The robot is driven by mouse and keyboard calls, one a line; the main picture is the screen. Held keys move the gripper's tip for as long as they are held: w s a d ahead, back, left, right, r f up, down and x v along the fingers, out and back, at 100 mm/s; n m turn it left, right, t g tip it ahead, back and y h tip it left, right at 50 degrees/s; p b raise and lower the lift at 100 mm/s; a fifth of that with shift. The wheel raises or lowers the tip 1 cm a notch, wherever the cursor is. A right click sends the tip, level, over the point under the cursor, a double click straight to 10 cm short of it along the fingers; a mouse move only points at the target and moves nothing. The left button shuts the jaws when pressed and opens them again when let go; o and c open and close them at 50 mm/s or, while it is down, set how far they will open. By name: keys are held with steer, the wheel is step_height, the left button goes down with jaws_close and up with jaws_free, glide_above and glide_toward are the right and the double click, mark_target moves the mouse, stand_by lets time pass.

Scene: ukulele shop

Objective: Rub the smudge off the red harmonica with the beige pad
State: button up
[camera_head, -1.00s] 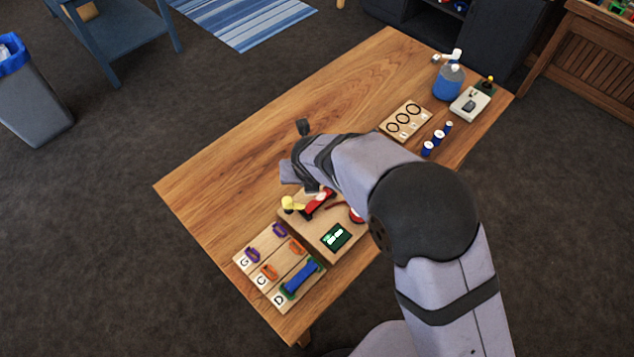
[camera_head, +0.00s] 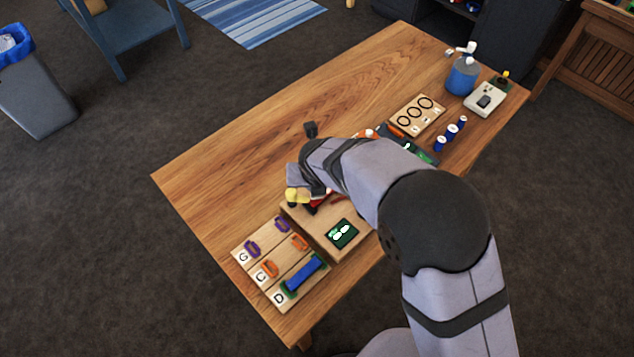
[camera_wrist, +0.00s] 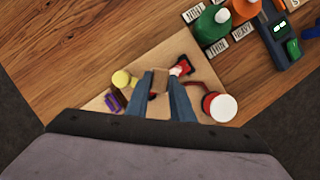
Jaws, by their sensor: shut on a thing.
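My gripper (camera_wrist: 160,80) is shut on the beige pad (camera_wrist: 159,84), which shows between the fingertips in the wrist view. The red harmonica (camera_wrist: 180,67) lies on a light wooden board (camera_wrist: 203,72), just beyond and right of the pad. The fingers and pad hide part of it. A pale patch shows on its red body, but I cannot tell whether this is the smudge. In the head view a little of the red harmonica (camera_head: 318,200) shows below my wrist. I cannot tell whether the pad touches it.
A yellow-topped item (camera_wrist: 121,78) stands left of the pad, and a white-topped red container (camera_wrist: 221,107) stands right. A board with a dark green panel (camera_head: 342,233), a labelled rack (camera_head: 262,262) and a blue spray bottle (camera_head: 461,76) share the table. The table's far left is clear.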

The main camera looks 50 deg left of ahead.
steer(key=shift+f+b, duration=0.35)
steer(key=shift+f, duration=0.3)
steer(key=shift+w+f, duration=0.3)
steer(key=shift+w, duration=0.05)
steer(key=shift+w+f, duration=0.15)
steer(key=shift+w, duration=2.5)
steer(key=shift+w+f+b, duration=0.1)
steer(key=shift+f+b, duration=0.15)
steer(key=shift+b, duration=0.2)
steer(key=shift+s+r, duration=0.35)
steer(key=shift+s, duration=0.1)
steer(key=shift+s+f, duration=0.1)
steer(key=shift+s, duration=2.55)
step_height(320, 180, up, 3)
steer(key=shift+f+p, duration=0.1)
steer(key=shift+p, duration=0.9)
step_height(320, 180, up, 5)
steer(key=p, duration=0.6)
steer(key=shift+r, duration=0.2)
